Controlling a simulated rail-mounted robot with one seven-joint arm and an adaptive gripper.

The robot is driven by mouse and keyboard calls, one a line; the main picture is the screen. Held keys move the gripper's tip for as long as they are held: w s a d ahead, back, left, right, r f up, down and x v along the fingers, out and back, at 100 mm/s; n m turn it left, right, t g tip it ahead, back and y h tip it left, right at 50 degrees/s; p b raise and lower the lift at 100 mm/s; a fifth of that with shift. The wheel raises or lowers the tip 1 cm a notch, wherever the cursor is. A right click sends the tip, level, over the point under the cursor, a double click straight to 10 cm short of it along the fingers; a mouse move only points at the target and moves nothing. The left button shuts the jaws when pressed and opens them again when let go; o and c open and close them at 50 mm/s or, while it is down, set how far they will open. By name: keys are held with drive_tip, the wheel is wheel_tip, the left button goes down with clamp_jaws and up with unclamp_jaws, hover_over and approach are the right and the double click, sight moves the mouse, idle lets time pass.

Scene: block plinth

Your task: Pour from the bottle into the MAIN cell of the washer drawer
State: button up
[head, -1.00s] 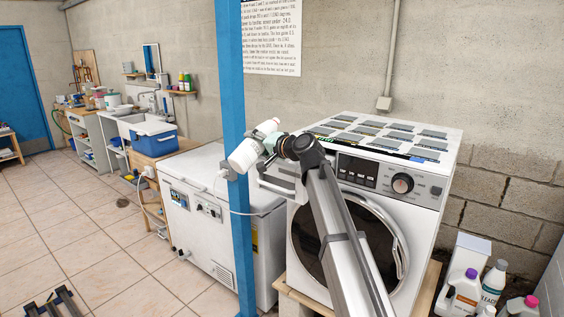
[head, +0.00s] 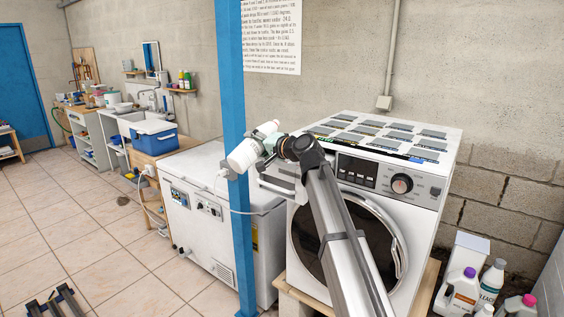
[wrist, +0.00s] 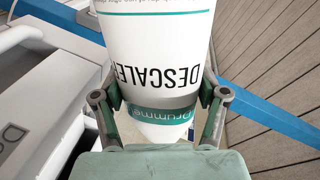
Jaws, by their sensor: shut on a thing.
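My gripper (wrist: 157,115) is shut on a white bottle (wrist: 155,50), which reads "DESCALER" upside down in the wrist view. In the head view the bottle (head: 243,154) is tilted, with one end toward the upper right, in front of the blue post. My gripper also shows in the head view (head: 268,144), left of the washer's top. The washer (head: 425,220) stands on the right. Its pulled-out drawer (head: 277,182) shows at the left of its front, partly behind my arm. The drawer's cells, the MAIN cell among them, cannot be made out.
A blue post (head: 238,230) stands close by the bottle. A white chest freezer (head: 205,215) is left of the washer. Several bottles (head: 464,290) stand on the floor at the lower right. Flat labelled cards (head: 400,136) lie on the washer top.

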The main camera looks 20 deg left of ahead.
drive_tip(key=shift+s+r+m+p, duration=0.15)
drive_tip(key=shift+m+p, duration=0.35)
drive_tip(key=shift+p, duration=0.7)
idle(0.6)
drive_tip(key=shift+w+r+m+g+p, duration=0.1)
drive_tip(key=shift+w+m+g+p, duration=0.35)
drive_tip(key=shift+m+p, duration=0.25)
idle(1.8)
drive_tip(key=shift+r+m+p, duration=0.1)
drive_tip(key=shift+m+p, duration=0.7)
idle(2.7)
